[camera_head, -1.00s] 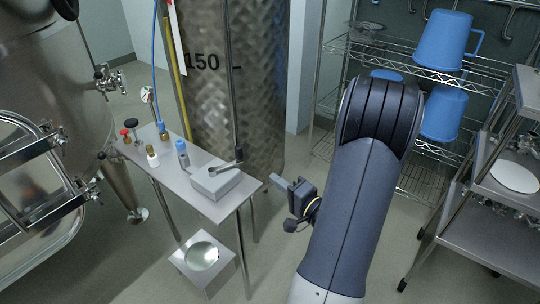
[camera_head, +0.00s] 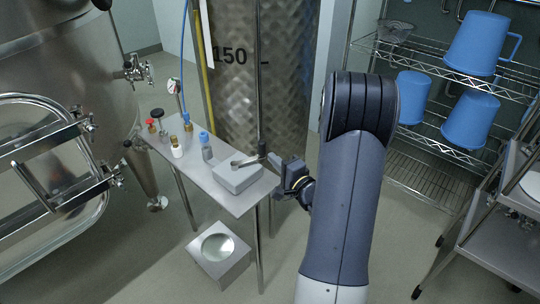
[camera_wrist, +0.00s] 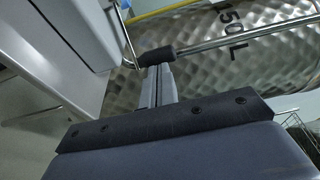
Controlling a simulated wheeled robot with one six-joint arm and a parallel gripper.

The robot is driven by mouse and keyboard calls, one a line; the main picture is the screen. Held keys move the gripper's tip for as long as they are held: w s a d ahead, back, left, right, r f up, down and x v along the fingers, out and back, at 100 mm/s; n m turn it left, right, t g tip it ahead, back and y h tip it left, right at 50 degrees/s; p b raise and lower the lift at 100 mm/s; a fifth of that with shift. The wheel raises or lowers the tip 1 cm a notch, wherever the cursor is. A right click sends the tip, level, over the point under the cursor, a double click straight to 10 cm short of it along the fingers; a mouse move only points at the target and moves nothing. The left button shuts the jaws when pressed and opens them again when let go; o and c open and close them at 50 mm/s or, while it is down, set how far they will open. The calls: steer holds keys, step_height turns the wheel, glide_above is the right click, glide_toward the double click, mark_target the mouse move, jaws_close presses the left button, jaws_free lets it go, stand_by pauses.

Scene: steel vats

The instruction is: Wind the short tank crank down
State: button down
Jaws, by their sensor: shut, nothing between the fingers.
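The short tank crank is a small metal arm (camera_head: 246,160) on a grey box (camera_head: 238,177) on the steel side table. A dark sleeve (camera_head: 262,150) is at its outer end, and a long thin upright rod (camera_head: 259,80) rises from about there in front of the tank. My gripper (camera_head: 274,160) is shut and empty, just right of the sleeve at the table's right end. In the wrist view its narrow fingers (camera_wrist: 158,85) point at the dark sleeve (camera_wrist: 156,56). I cannot tell whether they touch it. The bent metal arm (camera_wrist: 126,38) shows there too.
The 150 L steel tank (camera_head: 285,70) stands close behind the table (camera_head: 215,190). Bottles and valves, including a blue-capped one (camera_head: 206,146), stand to the left on it. A wire rack (camera_head: 430,145) with blue jugs is at right. A cart (camera_head: 500,240) stands front right.

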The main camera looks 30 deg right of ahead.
steer(key=shift+w+a, duration=0.15)
steer(key=shift+w, duration=1.25)
steer(key=shift+w+d, duration=0.2)
steer(key=shift+w, duration=0.5)
steer(key=shift+w+d, duration=0.25)
steer(key=shift+w, duration=0.45)
steer(key=shift+w+d, duration=0.2)
steer(key=shift+w, duration=0.5)
